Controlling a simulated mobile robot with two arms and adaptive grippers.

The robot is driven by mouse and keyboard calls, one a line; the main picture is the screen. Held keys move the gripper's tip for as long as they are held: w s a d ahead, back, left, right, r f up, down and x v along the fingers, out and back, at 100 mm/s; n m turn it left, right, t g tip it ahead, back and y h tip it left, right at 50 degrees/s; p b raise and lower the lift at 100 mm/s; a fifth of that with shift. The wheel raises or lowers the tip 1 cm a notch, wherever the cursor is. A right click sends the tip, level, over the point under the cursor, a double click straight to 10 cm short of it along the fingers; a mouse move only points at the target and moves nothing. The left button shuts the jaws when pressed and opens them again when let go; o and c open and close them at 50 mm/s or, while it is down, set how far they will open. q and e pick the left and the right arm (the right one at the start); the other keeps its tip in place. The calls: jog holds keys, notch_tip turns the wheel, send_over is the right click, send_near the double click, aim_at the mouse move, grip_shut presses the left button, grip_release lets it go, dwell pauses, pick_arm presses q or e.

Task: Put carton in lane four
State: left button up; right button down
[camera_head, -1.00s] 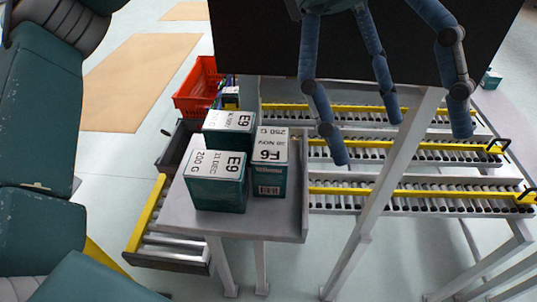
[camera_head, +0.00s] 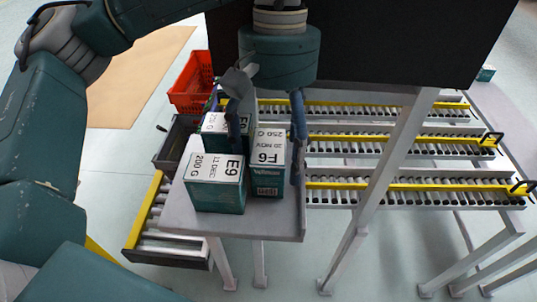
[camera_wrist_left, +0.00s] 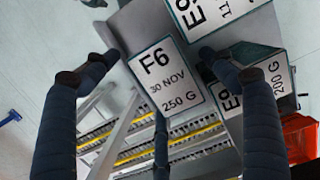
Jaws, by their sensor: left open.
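Three teal-and-white cartons stand close together on a small grey table (camera_head: 285,226). The F6 carton (camera_head: 268,160) is at the right, the front E9 carton (camera_head: 214,183) at the left, and the rear E9 carton (camera_head: 213,129) behind it. My left gripper (camera_head: 266,160) is open, pointing down over the F6 carton with its blue fingers spread around it. In the left wrist view, the F6 label (camera_wrist_left: 167,80) lies between the fingers (camera_wrist_left: 158,62), with the E9 cartons (camera_wrist_left: 238,92) beside it. Contact cannot be told. My right gripper is out of view.
Roller lanes (camera_head: 400,192) with yellow rails run to the right of the table. A short roller section (camera_head: 160,238) is at lower left. A red tote (camera_head: 192,85) and a dark tote (camera_head: 174,140) stand behind the table. A slanted grey post (camera_head: 385,175) crosses the lanes.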

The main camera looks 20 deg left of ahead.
pick_arm(q)
jog(key=shift+f, duration=0.2)
jog(key=shift+f+b, duration=0.25)
jog(key=shift+b, duration=0.25)
dwell(0.3)
jog(key=c, duration=1.6)
jog(key=shift+r, duration=0.1)
